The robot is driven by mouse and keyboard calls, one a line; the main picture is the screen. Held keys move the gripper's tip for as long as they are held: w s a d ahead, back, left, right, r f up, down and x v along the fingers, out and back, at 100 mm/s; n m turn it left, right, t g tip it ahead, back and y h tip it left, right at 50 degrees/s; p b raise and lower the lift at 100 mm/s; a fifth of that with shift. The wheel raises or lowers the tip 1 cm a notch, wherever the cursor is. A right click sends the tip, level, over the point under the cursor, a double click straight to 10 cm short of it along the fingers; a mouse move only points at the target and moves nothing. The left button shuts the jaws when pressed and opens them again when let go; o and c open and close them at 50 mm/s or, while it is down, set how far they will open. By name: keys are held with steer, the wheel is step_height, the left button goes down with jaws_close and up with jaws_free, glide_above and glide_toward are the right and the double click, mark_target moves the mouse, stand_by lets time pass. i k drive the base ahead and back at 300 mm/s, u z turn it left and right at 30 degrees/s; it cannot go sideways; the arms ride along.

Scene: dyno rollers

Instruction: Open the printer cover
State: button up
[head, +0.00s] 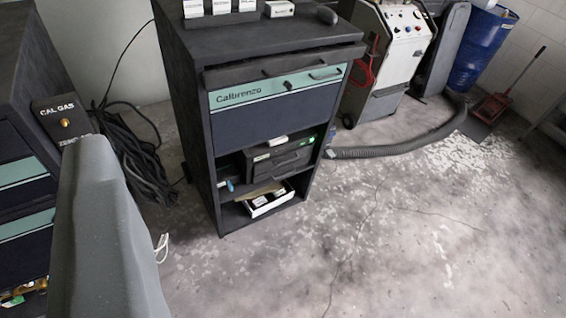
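A dark printer-like device (280,158) with a small green light sits on the middle shelf of the Calbrenzo cabinet, below its dark blue front panel. A raised dark part on its front looks closed, but it is too small to tell for certain whether this is the cover. Small light items lie on its top. My gripper's fingers do not show. A large grey smooth shape at the lower left is likely part of my arm, well apart from the cabinet.
The Calbrenzo cabinet (282,118) stands upright, with an open white box (270,203) on its lowest shelf. Black cables (143,165) lie left of it. A grey hose (400,148), wheeled machine (392,50) and blue drum (483,48) are at right. Front-right floor is clear.

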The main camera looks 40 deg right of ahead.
mark_target(276, 162)
steer(key=u, duration=1.5)
steer(key=k, duration=1.2)
steer(key=z, duration=1.55)
steer(key=i, duration=1.15)
